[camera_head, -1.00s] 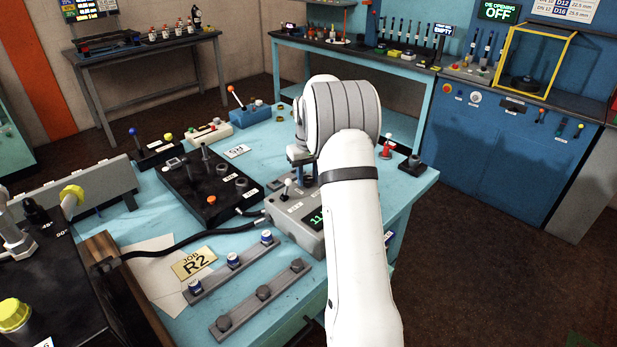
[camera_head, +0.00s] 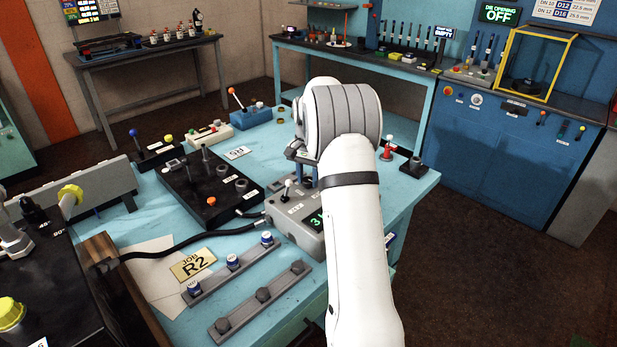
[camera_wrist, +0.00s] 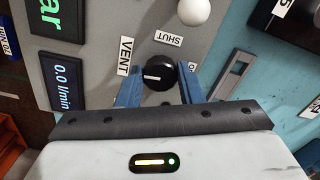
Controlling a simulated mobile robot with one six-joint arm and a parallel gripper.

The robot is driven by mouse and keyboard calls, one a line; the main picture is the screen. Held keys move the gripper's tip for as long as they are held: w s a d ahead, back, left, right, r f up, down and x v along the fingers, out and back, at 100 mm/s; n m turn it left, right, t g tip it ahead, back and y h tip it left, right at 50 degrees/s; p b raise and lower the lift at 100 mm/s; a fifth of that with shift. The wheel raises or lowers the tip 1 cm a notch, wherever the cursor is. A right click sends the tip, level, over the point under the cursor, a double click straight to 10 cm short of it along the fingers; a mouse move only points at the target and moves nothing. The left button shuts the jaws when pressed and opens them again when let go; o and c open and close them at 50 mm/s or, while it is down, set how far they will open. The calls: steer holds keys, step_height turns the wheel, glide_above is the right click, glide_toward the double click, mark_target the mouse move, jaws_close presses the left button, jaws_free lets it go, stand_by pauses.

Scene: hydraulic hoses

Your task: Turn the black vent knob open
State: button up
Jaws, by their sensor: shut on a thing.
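The black vent knob (camera_wrist: 160,66) sits on the grey panel of the test box, between the blue fingers of my gripper (camera_wrist: 158,80) in the wrist view. The gripper is shut on the knob. A white pointer line on the knob lies roughly level, toward the left. A VENT label (camera_wrist: 125,56) is at its left and a SHUT label (camera_wrist: 168,38) is above it. A small label right of the knob is partly hidden by a finger. In the head view the grey box (camera_head: 297,222) shows, but my arm hides the knob.
A white ball-topped lever (camera_wrist: 194,10) stands close above the knob.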

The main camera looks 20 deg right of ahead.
mark_target(308, 180)
steer(key=shift+w+m, duration=0.1)
steer(key=shift+m, duration=0.5)
steer(key=o, duration=1)
steer(key=shift+c, duration=0.2)
steer(key=shift+r, duration=0.1)
step_height(308, 180, up, 8)
steer(key=shift+f+b, duration=0.25)
steer(key=shift+b, duration=0.25)
steer(key=shift+r, duration=0.1)
